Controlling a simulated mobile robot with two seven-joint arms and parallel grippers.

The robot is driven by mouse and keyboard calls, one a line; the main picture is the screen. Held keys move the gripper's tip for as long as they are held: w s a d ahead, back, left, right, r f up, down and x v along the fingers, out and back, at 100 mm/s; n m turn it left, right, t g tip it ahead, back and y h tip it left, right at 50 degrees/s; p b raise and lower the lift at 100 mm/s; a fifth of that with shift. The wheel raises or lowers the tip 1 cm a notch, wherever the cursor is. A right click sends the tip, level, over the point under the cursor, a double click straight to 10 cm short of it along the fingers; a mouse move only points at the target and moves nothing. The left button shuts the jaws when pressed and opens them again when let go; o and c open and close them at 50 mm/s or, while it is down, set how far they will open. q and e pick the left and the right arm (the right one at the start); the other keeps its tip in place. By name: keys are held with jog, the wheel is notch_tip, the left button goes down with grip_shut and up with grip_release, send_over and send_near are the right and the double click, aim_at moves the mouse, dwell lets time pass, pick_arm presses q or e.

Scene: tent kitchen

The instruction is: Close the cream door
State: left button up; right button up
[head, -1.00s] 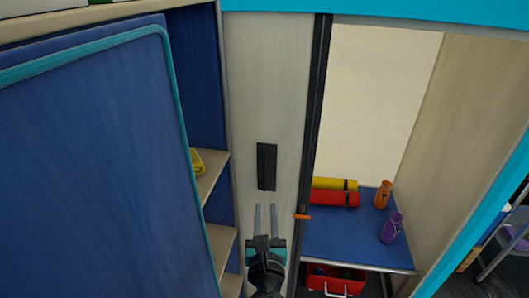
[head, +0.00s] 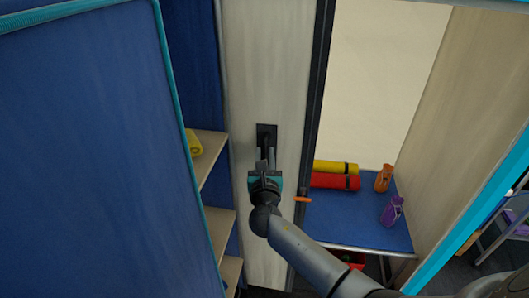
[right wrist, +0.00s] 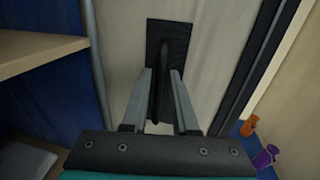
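The cream door (head: 240,80) is a tall pale panel with a dark edge on its right side, beside an open bay. A black handle (head: 266,131) is mounted on it, a vertical bar on a dark plate; it also shows in the right wrist view (right wrist: 168,35). My right gripper (head: 266,161) is at the handle, its arm coming up from the lower right. In the right wrist view my right gripper's fingers (right wrist: 161,78) are apart, one on each side of the handle bar, with gaps visible. My left gripper is not in view.
A blue panel with teal trim (head: 90,150) fills the left. Wooden shelves (head: 212,225) stand between it and the door. Right of the door, a blue-topped shelf (head: 345,225) holds yellow and red rolls (head: 335,181), an orange bottle (head: 384,178) and a purple bottle (head: 392,211).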

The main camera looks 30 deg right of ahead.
jog(key=shift+x, duration=1.05)
jog(key=shift+c, duration=0.2)
grip_shut()
dwell(0.6)
